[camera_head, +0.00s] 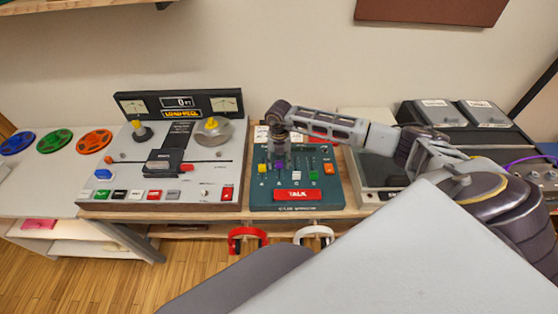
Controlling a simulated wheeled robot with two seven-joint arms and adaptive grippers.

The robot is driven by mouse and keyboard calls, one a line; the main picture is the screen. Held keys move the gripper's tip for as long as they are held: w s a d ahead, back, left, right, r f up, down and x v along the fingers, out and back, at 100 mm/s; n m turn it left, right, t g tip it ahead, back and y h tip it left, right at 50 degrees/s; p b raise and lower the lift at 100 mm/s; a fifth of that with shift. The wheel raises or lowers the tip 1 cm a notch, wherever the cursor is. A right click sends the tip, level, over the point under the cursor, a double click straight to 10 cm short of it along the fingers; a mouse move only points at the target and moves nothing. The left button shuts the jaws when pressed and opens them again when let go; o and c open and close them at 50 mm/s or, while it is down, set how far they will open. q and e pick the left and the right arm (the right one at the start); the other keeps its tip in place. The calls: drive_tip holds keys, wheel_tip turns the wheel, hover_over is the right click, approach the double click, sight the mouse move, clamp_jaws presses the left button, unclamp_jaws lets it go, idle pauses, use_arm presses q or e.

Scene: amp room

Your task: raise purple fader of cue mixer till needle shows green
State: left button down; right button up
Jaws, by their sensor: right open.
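The cue mixer (340,199) is a teal panel with a row of coloured faders and a red TALK button, on the bench in the middle of the head view. The purple fader (279,167) stands second from the left, beside a yellow fader. My right gripper (279,161) reaches in from the right and points down over the purple fader; it is open. I cannot tell whether its fingers touch the knob. The gripper and wrist cover part of the mixer's upper edge, and the needle cannot be read. My left gripper is out of view.
A tape machine (218,170) stands to the left and a grey device (375,168) to the right. Red headphones (247,232) and white headphones (314,229) hang below the bench edge.

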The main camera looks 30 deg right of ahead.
clamp_jaws()
idle(0.3)
drive_tip(key=shift+w+d+b, duration=0.2)
drive_tip(key=shift+w+b, duration=0.2)
drive_tip(key=shift+w, duration=0.05)
unclamp_jaws()
wheel_tip(320, 180, up, 12)
idle(1.1)
idle(0.6)
